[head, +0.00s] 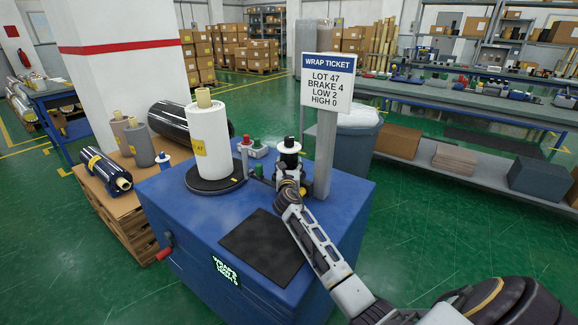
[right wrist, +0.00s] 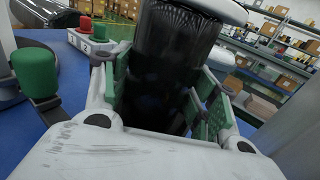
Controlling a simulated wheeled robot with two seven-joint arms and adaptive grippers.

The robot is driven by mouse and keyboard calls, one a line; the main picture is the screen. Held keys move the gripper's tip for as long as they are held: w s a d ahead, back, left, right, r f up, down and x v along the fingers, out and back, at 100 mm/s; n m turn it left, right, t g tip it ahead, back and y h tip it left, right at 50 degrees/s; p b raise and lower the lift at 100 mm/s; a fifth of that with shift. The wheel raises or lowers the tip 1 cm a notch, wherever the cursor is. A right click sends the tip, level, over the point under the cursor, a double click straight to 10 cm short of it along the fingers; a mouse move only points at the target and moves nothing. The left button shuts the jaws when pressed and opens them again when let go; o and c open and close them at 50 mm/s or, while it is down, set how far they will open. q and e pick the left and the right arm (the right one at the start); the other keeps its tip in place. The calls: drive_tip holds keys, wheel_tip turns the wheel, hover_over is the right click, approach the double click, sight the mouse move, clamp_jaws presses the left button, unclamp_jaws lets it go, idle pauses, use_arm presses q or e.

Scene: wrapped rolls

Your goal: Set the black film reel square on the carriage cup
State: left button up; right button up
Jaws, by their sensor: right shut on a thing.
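The black film reel (head: 289,160) stands beside the grey post at the back right of the blue machine, a white piece showing at its top. My right gripper (head: 290,177) reaches it from the front. In the right wrist view, the dark, glossy reel (right wrist: 175,55) is between the green-padded fingers of my right gripper (right wrist: 163,92), which is shut on it. I cannot make out the carriage cup; the reel and gripper may hide it. Whether the reel touches anything below cannot be told. My left gripper is not in view.
A white roll (head: 209,145) stands on the black turntable (head: 214,184). A red-and-green button box (head: 258,151) sits behind. The wrap ticket sign (head: 327,82) tops the grey post (head: 325,155). A black mat (head: 262,246) lies bare in front. Other rolls crowd the wooden stand (head: 116,212).

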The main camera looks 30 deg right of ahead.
idle(0.3)
drive_tip(key=o, duration=1.5)
drive_tip(key=shift+f, duration=0.1)
drive_tip(key=shift+f, duration=0.1)
drive_tip(key=v, duration=1.2)
